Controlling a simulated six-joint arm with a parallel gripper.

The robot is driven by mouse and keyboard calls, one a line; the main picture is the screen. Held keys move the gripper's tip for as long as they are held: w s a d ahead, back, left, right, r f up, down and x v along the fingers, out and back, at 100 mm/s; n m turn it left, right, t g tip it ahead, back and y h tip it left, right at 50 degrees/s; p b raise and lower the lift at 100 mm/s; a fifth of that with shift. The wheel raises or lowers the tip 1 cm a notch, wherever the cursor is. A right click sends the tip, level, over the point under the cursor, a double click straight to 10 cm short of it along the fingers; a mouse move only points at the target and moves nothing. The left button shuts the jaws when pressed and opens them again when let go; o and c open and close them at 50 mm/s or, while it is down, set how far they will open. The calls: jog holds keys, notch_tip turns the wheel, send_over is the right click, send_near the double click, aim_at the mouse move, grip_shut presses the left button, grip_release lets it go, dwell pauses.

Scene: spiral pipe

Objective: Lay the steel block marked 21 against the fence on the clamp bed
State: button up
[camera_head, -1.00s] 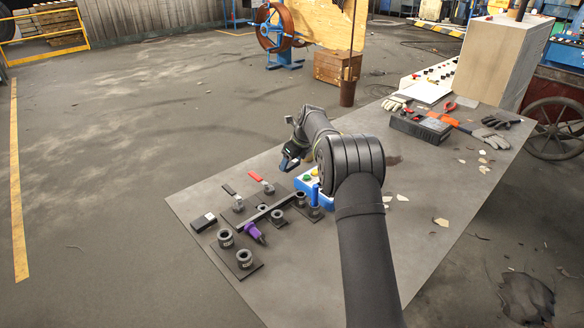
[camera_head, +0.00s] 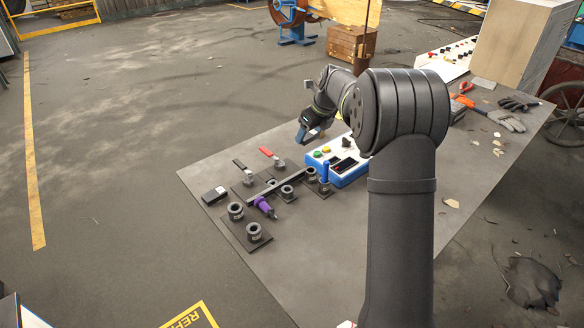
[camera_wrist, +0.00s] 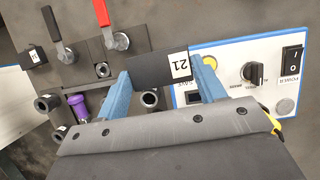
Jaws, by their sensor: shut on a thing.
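My gripper (camera_head: 311,133), with blue fingers, is shut on the dark steel block (camera_wrist: 150,70). The block's white label reads 21 in the wrist view, and the block lies crosswise between the fingertips. The gripper is in the air behind the button box in the head view. The clamp bed (camera_wrist: 75,72) is a dark plate carrying a red-handled clamp (camera_head: 272,156) and a black-handled clamp (camera_head: 244,168). A long dark bar, seemingly the fence (camera_head: 262,191), runs along it. The held block is apart from the bar and hard to make out in the head view.
The blue and white button box (camera_head: 346,170) stands right of the clamps. A second dark block with a white label (camera_head: 214,195) lies left. The table behind the clamps is clear.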

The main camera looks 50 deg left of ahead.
jog(key=s, duration=0.8)
send_over(286, 175)
jog(key=d, duration=0.1)
notch_tip(286, 175, down, 6)
jog(key=shift+d+r, duration=0.1)
jog(key=shift+f, duration=2.2)
jog(key=shift+f, duration=0.1)
jog(key=o, duration=1.3)
jog(key=shift+c, duration=0.2)
jog(key=v, duration=1.2)
jog(key=shift+s, duration=0.15)
